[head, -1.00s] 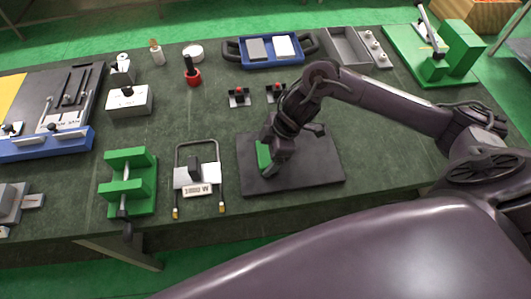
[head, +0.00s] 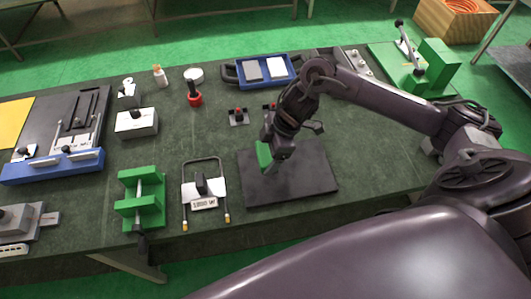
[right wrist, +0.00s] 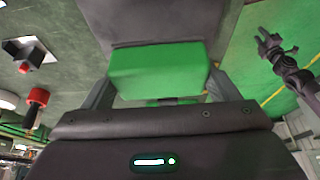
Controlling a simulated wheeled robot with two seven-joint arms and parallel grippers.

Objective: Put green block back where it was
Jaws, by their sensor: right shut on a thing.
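The green block (head: 263,155) is held in my right gripper (head: 270,166), over the left part of a black plate (head: 310,175) on the table. In the right wrist view the green block (right wrist: 160,70) sits between the two fingers, with the dark plate (right wrist: 150,22) beyond it. I cannot tell whether the block touches the plate. My left gripper is outside the head view. A dark arm end, seemingly my left gripper (right wrist: 273,45), shows small in the right wrist view; its jaws are unclear.
A heating element (head: 205,188) with a wattage label lies left of the plate, beside a green clamp fixture (head: 141,200). Red-button pieces (head: 238,116), a red holder (head: 195,99) and a blue tray (head: 262,71) stand farther back.

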